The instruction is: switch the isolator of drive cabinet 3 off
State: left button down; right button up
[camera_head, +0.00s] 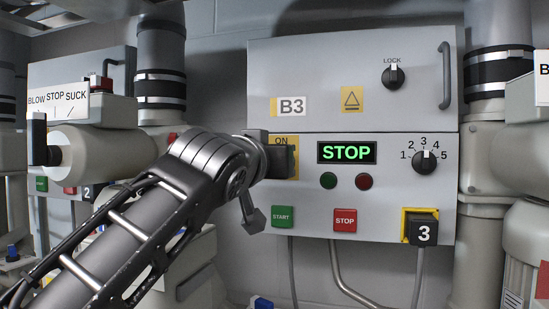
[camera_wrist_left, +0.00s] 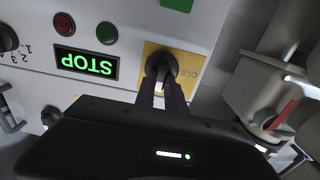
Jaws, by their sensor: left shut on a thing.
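Drive cabinet 3 (camera_head: 300,235) is the grey panel with a black "3" tag (camera_head: 425,234) at its lower right. Its isolator is a black rotary knob (camera_wrist_left: 160,65) on a yellow plate (camera_wrist_left: 190,52). In the head view the plate's "ON" mark (camera_head: 281,140) shows at the top; my gripper hides the knob. In the wrist view an upside-down "OFF" mark (camera_wrist_left: 195,72) shows beside the knob. My left gripper (camera_wrist_left: 163,88) is at the plate, its fingers shut on the isolator knob. The cabinet's display (camera_head: 346,152) reads "STOP" in green. My right gripper is not in view.
A green START button (camera_head: 283,217) and a red STOP button (camera_head: 345,219) sit below the isolator. A numbered selector (camera_head: 425,161) is at the right. Cabinet B3 (camera_head: 350,60) with its LOCK knob is above. Pipes flank the panel.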

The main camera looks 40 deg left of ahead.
pick_arm(q)
jog(key=shift+n, duration=0.3)
dwell(0.4)
jog(key=shift+s+a+f+n+b, duration=0.15)
jog(key=shift+n+b, duration=0.45)
jog(key=shift+n, duration=2.35)
jog(key=shift+a+f+n+b, duration=0.25)
jog(key=shift+n+b, duration=0.35)
jog(key=shift+n, duration=2.3)
jog(key=shift+s+a+f+n+b, duration=0.15)
jog(key=shift+n+b, duration=0.45)
jog(key=shift+n, duration=2.35)
jog(key=shift+w, duration=0.15)
jog(key=c, duration=1.4)
grip_release()
